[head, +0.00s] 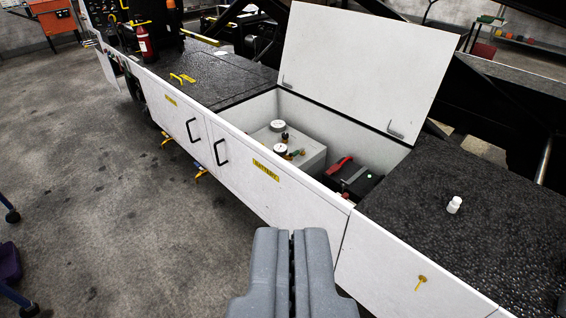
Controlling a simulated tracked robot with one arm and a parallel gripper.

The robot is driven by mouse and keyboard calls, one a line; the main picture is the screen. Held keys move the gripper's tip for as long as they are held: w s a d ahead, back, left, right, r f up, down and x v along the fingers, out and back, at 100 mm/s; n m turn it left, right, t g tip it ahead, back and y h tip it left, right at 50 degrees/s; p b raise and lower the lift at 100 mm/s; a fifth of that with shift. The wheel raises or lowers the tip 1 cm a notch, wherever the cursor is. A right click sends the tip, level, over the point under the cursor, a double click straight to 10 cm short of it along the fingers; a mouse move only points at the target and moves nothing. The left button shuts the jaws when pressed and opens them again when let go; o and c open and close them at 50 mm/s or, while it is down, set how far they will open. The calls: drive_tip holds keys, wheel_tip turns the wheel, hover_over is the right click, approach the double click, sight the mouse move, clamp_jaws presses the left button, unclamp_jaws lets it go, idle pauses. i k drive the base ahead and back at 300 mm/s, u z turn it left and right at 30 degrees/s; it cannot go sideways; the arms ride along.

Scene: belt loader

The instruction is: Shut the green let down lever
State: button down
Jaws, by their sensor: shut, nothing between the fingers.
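My gripper (291,235) is at the bottom centre of the head view, shut and empty. It is in front of the white side panel, outside the open compartment (262,103). Inside stands a light grey block (310,155) with gauges (281,149), dark and brass fittings, and a small orange part with a hint of green beside it (294,154). I cannot tell whether that is the green let down lever, or how it is set. A red handle (339,165) sits to its right by a black box (362,182). The near wall hides the compartment's lower part.
The white lid (345,65) stands raised behind the compartment. A white bottle (454,205) stands on the black deck (430,228) at right. The grey floor (120,210) at left is mostly clear.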

sight(296, 153)
drive_tip(key=u, duration=0.1)
drive_tip(key=i, duration=1)
drive_tip(key=z, duration=0.1)
